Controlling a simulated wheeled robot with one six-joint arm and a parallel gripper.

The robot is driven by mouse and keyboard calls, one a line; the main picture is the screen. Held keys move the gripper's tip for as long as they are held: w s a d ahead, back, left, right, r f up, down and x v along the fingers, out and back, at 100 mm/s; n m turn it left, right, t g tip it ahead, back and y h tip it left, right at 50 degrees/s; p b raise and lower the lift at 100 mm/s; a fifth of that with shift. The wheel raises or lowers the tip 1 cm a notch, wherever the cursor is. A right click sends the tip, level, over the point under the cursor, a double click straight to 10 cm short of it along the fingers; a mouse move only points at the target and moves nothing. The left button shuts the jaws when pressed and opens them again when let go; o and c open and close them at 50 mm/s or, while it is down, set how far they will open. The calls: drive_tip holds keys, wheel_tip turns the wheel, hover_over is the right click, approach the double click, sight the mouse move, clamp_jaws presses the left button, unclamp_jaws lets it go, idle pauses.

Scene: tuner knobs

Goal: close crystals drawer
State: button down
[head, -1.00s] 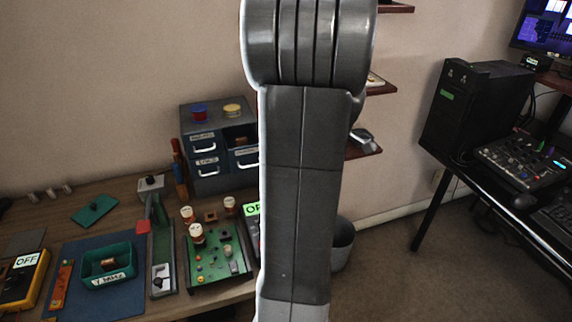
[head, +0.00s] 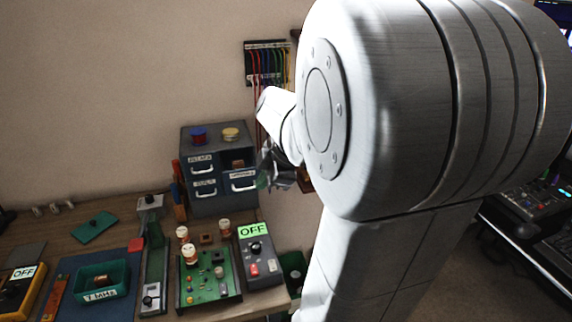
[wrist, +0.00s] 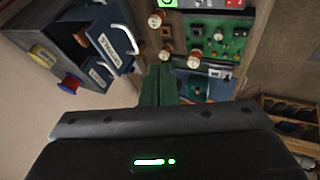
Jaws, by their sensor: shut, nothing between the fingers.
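The blue-grey drawer cabinet (head: 212,130) stands at the back right of the workbench. Its right-hand drawer (head: 243,181), whose small label I take to be the crystals one, sticks out with a brown item visible inside. In the wrist view the pulled-out drawer (wrist: 112,38) shows its pale handle and a label too small to read surely. My gripper (head: 264,181) is at the cabinet's right, near that drawer, partly hidden by my arm. In the wrist view its dark green fingers (wrist: 160,70) are shut and empty, apart from the handle.
A red-and-blue spool (head: 198,134) and a yellow one (head: 231,133) sit on the cabinet. A green circuit board (head: 208,280) and a grey OFF box (head: 258,262) lie in front. Cables hang on a wall rack (head: 266,62) behind.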

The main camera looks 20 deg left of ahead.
sight(242, 162)
drive_tip(key=w+a+f+p, duration=0.2)
drive_tip(key=w+a+f, duration=0.2)
drive_tip(key=a+f, duration=0.1)
drive_tip(key=shift+x, duration=0.85)
drive_tip(key=shift+w+d+f, duration=0.1)
drive_tip(key=shift+d, duration=0.05)
drive_tip(key=w+a+b, duration=0.1)
drive_tip(key=w+a, duration=0.1)
drive_tip(key=w, duration=0.1)
drive_tip(key=w+a+b, duration=0.1)
drive_tip(key=w+a, duration=0.1)
drive_tip(key=w, duration=0.1)
drive_tip(key=w+a+b, duration=0.2)
drive_tip(key=w, duration=0.2)
drive_tip(key=shift+a+f, duration=0.1)
drive_tip(key=shift+w+a, duration=0.1)
drive_tip(key=shift+w, duration=0.1)
drive_tip(key=shift+r, duration=0.25)
